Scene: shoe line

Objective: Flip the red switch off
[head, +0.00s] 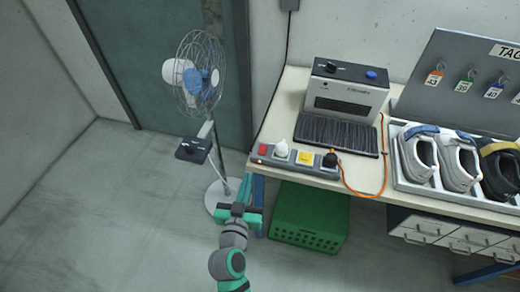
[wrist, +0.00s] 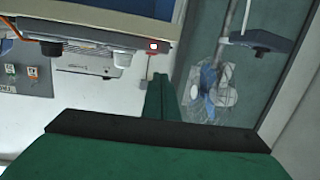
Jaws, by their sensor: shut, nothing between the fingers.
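The red switch (head: 262,149) is at the left end of a grey power strip (head: 291,162) along the table's front left edge. A small red light glows just in front of it. In the wrist view a glowing red spot (wrist: 153,45) shows at the strip's end, just beyond my fingertips. My gripper (head: 245,186) is shut and empty, in front of and below the table's left corner, apart from the switch. Its green fingers (wrist: 162,92) also show in the wrist view. The switch's tilt is too small to tell.
A boxy machine (head: 346,92) stands behind, shoes (head: 418,158) to the right. A fan (head: 200,78) stands left; a green crate (head: 309,216) is below the table.

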